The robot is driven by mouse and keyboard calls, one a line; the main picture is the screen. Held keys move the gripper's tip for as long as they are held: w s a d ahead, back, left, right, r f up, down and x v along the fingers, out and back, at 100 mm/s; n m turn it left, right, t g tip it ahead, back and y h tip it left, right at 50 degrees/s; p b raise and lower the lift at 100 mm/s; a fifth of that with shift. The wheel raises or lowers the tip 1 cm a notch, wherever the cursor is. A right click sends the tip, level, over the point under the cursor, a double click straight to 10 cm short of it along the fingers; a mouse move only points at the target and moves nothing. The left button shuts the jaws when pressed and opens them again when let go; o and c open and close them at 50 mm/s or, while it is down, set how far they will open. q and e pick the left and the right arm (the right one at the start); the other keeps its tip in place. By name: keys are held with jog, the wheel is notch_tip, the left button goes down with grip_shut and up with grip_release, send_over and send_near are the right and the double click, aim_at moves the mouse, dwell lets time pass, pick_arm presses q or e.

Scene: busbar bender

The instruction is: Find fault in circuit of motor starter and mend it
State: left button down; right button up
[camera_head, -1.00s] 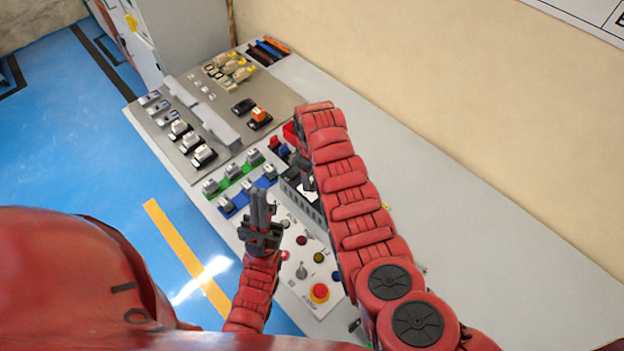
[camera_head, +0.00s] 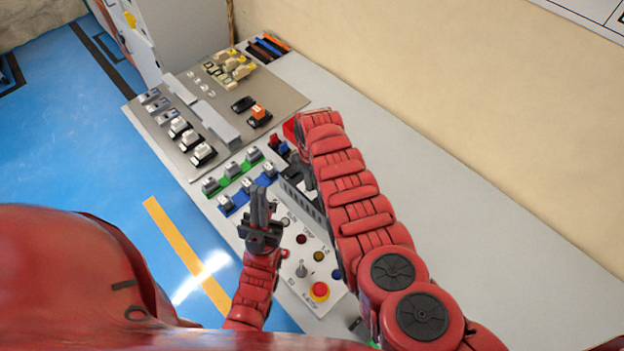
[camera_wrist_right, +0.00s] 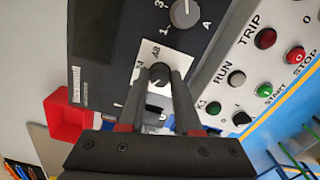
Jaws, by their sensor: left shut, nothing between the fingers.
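My left gripper (camera_head: 262,205) is shut and empty, pointing up above the near edge of the white control panel (camera_head: 296,285). My right gripper (camera_wrist_right: 168,76) is over a dark unit (camera_wrist_right: 120,45) with a dial (camera_wrist_right: 185,12). Its fingertips are close together at a small white labelled plate, with a narrow gap between them; whether they grip a knob there is unclear. In the head view my right arm hides most of this gripper. The panel carries a RUN lamp (camera_wrist_right: 236,79), a TRIP lamp (camera_wrist_right: 265,38), a green START button (camera_wrist_right: 264,89) and a red-and-yellow emergency stop (camera_head: 319,291).
A grey mounting plate (camera_head: 285,92) with several switching devices lies at the far left. Green and blue strips (camera_head: 232,172) with small devices lie before it. A red bin (camera_wrist_right: 68,120) is beside the dark unit. The grey bench (camera_head: 480,220) on the right is clear.

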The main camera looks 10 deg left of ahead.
grip_shut()
jog(key=shift+m, duration=0.3)
jog(key=shift+f+m+b, duration=0.15)
jog(key=shift+m+b, duration=0.15)
jog(key=shift+m, duration=0.6)
jog(key=m+b, duration=0.1)
jog(key=m, duration=0.1)
jog(key=shift+m, duration=0.3)
jog(key=m+b, duration=0.3)
jog(key=shift+f, duration=0.15)
jog(key=shift+r+m+b, duration=0.2)
jog(key=shift+m+b, duration=1.25)
jog(key=shift+m, duration=0.45)
